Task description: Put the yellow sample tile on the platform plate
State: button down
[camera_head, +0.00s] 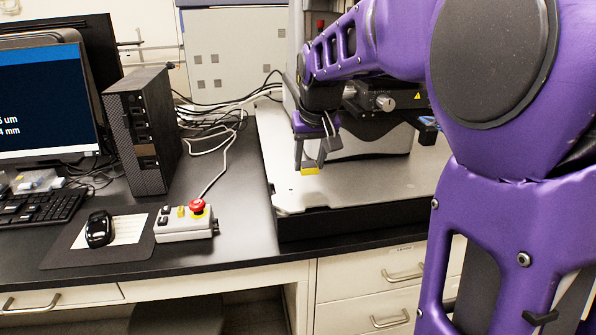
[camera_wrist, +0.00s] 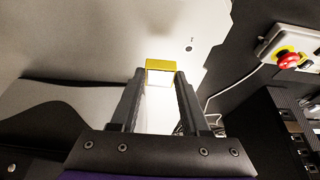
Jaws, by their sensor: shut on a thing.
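The yellow sample tile (camera_head: 311,170) is at the tips of my gripper (camera_head: 309,163), above the grey metal base plate (camera_head: 350,180) of the profiler in the head view. In the wrist view the yellow tile (camera_wrist: 159,65) sits between the two dark fingertips of my gripper (camera_wrist: 161,75), which are shut on it. Grey plate surface lies behind the tile there. I cannot tell the exact gap between the tile and the plate. The platform plate cannot be told apart with certainty; my arm hides part of the instrument.
The profiler's stage with a silver knob (camera_head: 385,102) stands right of my gripper. A control box (camera_head: 185,222) with a red stop button, a black computer tower (camera_head: 142,130), a mouse (camera_head: 99,229) and cables lie to the left. The front of the metal base is clear.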

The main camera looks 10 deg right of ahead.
aim_at(310, 169)
jog(key=shift+f+b, duration=0.3)
jog(key=shift+f, duration=1.4)
jog(key=shift+f, duration=0.2)
jog(key=shift+c, duration=1.9)
grip_release()
jog(key=shift+r, duration=0.1)
